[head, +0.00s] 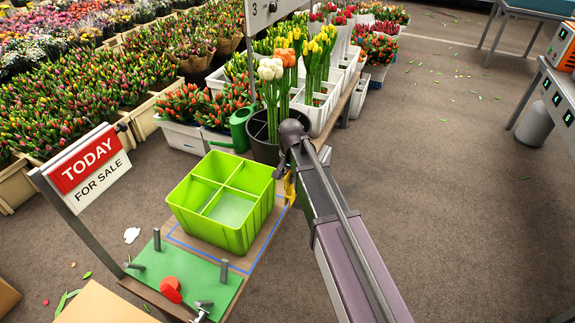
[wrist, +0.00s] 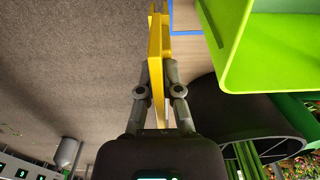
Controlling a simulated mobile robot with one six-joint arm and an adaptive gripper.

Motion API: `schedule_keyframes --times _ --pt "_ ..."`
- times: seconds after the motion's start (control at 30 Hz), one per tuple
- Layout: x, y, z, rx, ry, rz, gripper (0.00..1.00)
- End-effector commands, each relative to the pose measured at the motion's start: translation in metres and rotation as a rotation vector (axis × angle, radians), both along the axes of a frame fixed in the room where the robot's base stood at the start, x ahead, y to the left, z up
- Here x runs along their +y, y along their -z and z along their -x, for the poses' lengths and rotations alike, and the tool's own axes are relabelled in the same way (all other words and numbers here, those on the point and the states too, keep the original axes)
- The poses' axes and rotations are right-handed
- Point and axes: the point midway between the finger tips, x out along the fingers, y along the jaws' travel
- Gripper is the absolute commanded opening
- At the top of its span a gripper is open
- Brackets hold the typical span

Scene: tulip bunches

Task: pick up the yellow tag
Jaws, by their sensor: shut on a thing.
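My gripper (wrist: 160,72) is shut on the yellow tag (wrist: 157,45) in the wrist view, where the tag shows as a long, narrow yellow strip running between the grey fingers. In the head view a small part of the yellow tag (head: 289,189) shows beside my arm, just right of the green crate; my arm hides the rest. The wrist view shows the tag near the wooden bench's edge. I cannot tell whether it touches the bench.
The green four-compartment crate (head: 232,240) stands on the wooden bench (head: 273,228) inside a blue outline. A black bucket (head: 261,147) with tulips is behind it, beside a green watering can (head: 238,130). A green board (head: 205,277) with posts lies in front. Open floor is right.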

Motion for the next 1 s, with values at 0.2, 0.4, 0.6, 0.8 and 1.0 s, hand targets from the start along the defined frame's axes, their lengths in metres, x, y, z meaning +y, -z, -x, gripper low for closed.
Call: schedule_keyframes --times 0.2,0.4,0.6,0.8,1.0 --pt "-0.007 -0.004 0.036 0.000 0.000 0.000 0.00" --pt "-0.010 -0.005 0.049 0.000 0.000 0.000 0.00" --pt "-0.010 -0.005 0.051 0.000 0.000 0.000 0.00" --pt "-0.010 -0.005 0.051 0.000 0.000 0.000 0.00" --pt "-0.010 -0.005 0.051 0.000 -0.001 0.000 0.00"
